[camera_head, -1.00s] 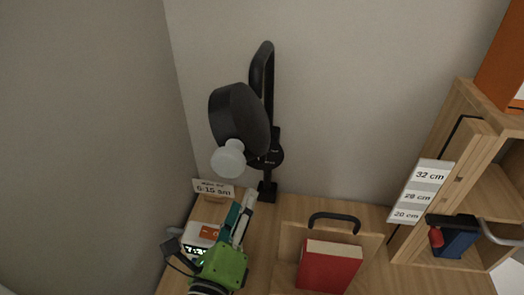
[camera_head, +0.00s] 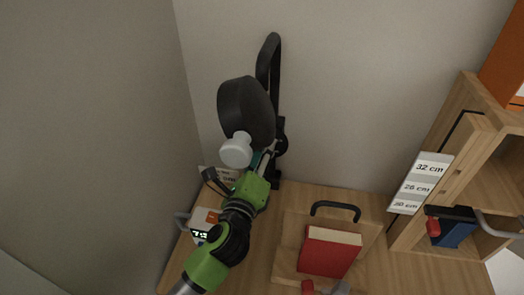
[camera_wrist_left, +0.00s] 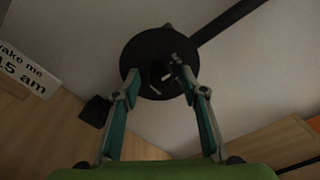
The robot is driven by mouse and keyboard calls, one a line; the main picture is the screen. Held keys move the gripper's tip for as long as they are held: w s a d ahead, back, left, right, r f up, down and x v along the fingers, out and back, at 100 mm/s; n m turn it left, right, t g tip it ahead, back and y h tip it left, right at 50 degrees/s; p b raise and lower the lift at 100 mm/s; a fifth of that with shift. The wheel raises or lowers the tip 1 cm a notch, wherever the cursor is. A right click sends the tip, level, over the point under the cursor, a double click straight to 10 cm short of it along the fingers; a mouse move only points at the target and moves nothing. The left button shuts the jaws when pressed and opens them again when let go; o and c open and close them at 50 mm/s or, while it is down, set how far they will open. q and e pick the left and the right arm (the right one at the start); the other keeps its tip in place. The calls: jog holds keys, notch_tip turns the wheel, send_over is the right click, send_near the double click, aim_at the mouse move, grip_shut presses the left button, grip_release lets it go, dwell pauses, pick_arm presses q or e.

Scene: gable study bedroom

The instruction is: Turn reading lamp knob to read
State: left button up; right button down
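The black reading lamp (camera_head: 247,108) stands against the wall, with a round head and a pale bulb (camera_head: 236,151). Its dark round dial (camera_head: 281,140) on the stem is partly hidden behind the lamp head and my gripper. In the left wrist view the dial (camera_wrist_left: 135,57) is a dark disc with a small knob (camera_wrist_left: 160,71) in the middle and pale marks. My left gripper (camera_head: 266,160) is at the dial, and its two teal-padded fingers (camera_wrist_left: 160,78) are apart on either side of the knob. I cannot tell whether they touch it. My right gripper is not in view.
A clock (camera_head: 202,226) and a small card (camera_head: 220,174) are on the desk at left, close to my arm. A red book (camera_head: 328,254) rests on a wooden stand with a black handle. Wooden shelves (camera_head: 452,150) with size labels stand at right.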

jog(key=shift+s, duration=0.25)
pick_arm(q)
jog(key=shift+c, duration=0.7)
jog(key=c, duration=1)
jog(key=shift+o, duration=0.2)
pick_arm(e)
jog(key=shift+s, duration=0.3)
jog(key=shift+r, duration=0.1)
